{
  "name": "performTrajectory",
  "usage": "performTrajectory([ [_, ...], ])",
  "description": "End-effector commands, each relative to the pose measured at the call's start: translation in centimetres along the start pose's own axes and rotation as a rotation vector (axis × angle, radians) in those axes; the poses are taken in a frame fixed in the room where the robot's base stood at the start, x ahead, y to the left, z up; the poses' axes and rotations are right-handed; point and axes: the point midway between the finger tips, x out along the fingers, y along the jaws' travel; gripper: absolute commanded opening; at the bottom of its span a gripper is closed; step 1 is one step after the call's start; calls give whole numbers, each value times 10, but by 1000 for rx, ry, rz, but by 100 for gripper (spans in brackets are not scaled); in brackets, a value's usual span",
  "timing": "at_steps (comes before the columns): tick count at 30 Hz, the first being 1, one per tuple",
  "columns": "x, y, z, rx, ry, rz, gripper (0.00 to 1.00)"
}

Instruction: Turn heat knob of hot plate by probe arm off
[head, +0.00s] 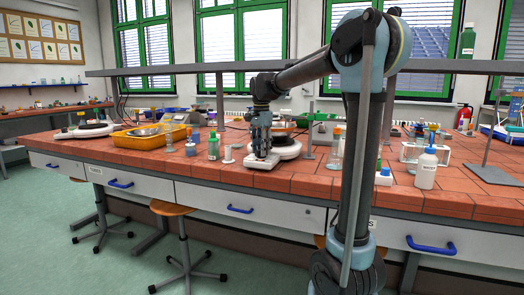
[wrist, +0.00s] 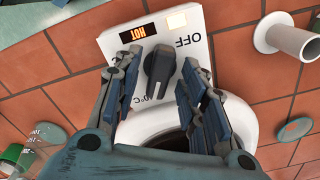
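The white hot plate (head: 288,152) stands on the tiled bench, with its front panel towards me. In the wrist view its panel (wrist: 187,20) shows a lit orange HOT display (wrist: 138,33), a pale yellow light (wrist: 177,20) and the word OFF. The black heat knob (wrist: 158,70) sits between my gripper's fingers, its pointer towards the lower part of the dial and away from OFF. My gripper (wrist: 160,80) is open, one finger on each side of the knob; a gap shows on the left, and I cannot tell whether the right finger touches. In the head view my gripper (head: 262,156) covers the knob.
A white cylindrical fitting (wrist: 285,40) stands right of the panel in the wrist view. On the bench, a green bottle (head: 213,147) and blue flask (head: 191,142) stand left of my gripper, beyond them a yellow tray (head: 135,140). A white bottle (head: 426,170) stands at right.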

Motion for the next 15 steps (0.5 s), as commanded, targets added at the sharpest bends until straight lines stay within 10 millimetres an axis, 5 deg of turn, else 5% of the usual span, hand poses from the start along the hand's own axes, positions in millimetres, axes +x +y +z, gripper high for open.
performTrajectory([
  [9,2,0,0,0,0,0,38],
  [15,2,0,0,0,0,0,0],
])
